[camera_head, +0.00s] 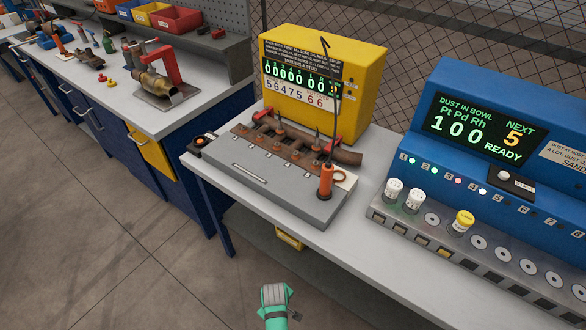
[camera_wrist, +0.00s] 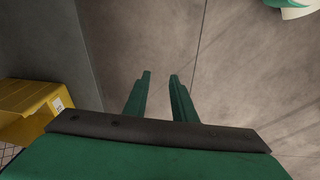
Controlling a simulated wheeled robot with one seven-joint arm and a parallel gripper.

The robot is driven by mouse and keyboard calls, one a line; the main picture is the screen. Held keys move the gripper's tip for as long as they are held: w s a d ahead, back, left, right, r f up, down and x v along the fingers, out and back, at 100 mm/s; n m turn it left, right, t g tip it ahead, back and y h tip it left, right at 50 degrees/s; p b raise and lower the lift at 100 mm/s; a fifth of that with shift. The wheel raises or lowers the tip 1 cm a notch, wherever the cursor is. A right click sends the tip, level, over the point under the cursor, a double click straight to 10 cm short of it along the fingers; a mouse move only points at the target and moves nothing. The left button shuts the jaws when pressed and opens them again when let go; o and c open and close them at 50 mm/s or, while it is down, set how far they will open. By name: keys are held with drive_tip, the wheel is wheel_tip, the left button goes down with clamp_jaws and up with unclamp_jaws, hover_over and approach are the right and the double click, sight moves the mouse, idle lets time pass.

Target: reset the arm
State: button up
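My gripper (camera_wrist: 160,76) shows in the wrist view as two green fingers with a clear gap between them. It is open, with only concrete floor seen between and beyond the fingers. In the head view a green and grey part of my arm (camera_head: 275,303) shows at the bottom edge, over the floor in front of the grey bench (camera_head: 385,262). The fingers cannot be made out there.
The bench bears a yellow display unit (camera_head: 362,75), a grey fixture (camera_head: 245,174) with brown pipework, and a blue analyser (camera_head: 470,85) with several vials. A yellow box (camera_wrist: 30,105) is at left in the wrist view. Open floor (camera_head: 130,265) lies left.

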drive_tip(key=s+d+r+m+t, duration=0.2)
drive_tip(key=s+r+m+t, duration=0.45)
drive_tip(key=s, duration=0.75)
drive_tip(key=s+d+r+m+t, duration=0.1)
drive_tip(key=s+r+t, duration=0.1)
drive_tip(key=r, duration=0.8)
drive_tip(key=s+d+r+m+t, duration=0.1)
drive_tip(key=s+r, duration=0.4)
drive_tip(key=r, duration=0.5)
drive_tip(key=s+d+r+m+t, duration=0.1)
drive_tip(key=s+d+r+t, duration=0.1)
drive_tip(key=r, duration=0.8)
drive_tip(key=shift+s+t, duration=0.75)
drive_tip(key=shift+t, duration=0.3)
drive_tip(key=shift+r, duration=0.1)
